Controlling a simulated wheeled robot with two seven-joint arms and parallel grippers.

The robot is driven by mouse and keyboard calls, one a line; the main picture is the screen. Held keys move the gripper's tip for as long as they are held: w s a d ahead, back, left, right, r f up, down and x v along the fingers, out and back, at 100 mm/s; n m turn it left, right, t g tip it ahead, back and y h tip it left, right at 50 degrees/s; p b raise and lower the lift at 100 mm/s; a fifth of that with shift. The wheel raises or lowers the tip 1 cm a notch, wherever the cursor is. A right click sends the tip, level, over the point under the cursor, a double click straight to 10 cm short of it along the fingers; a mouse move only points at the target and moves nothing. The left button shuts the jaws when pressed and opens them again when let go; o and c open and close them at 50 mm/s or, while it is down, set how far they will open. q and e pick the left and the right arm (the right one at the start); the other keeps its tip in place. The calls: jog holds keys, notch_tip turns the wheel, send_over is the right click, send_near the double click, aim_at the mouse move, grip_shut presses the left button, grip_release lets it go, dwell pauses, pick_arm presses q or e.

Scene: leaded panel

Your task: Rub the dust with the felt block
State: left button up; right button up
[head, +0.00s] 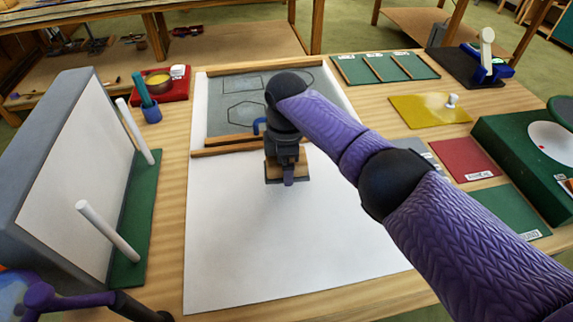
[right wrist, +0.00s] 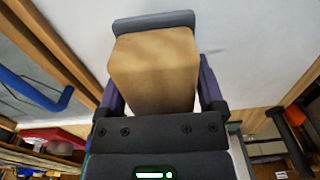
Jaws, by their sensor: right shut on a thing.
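The felt block (right wrist: 153,72) is a pale wooden block with a grey felt pad (right wrist: 153,22) on its end. My right gripper (head: 288,176) is shut on it over the white sheet, just in front of the leaded panel (head: 225,118); the block also shows in the head view (head: 303,164). I cannot tell whether the felt touches the sheet. The panel is grey with dark outlined shapes, in a wooden frame, and my right arm hides part of it. I cannot make out the dust clearly. Dark and purple parts, perhaps of my left arm, show at the lower left.
The white sheet (head: 270,250) is mostly bare in front of the block. A grey board with white pegs (head: 110,230) stands left. A red tray (head: 172,85) is at the back left. Coloured plates (head: 465,160) and a green box (head: 520,135) lie right. A blue hook (right wrist: 35,90) is beside the block.

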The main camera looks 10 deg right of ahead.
jog(key=shift+r+p, duration=1.8)
jog(key=shift+r, duration=0.6)
jog(key=shift+f, duration=0.15)
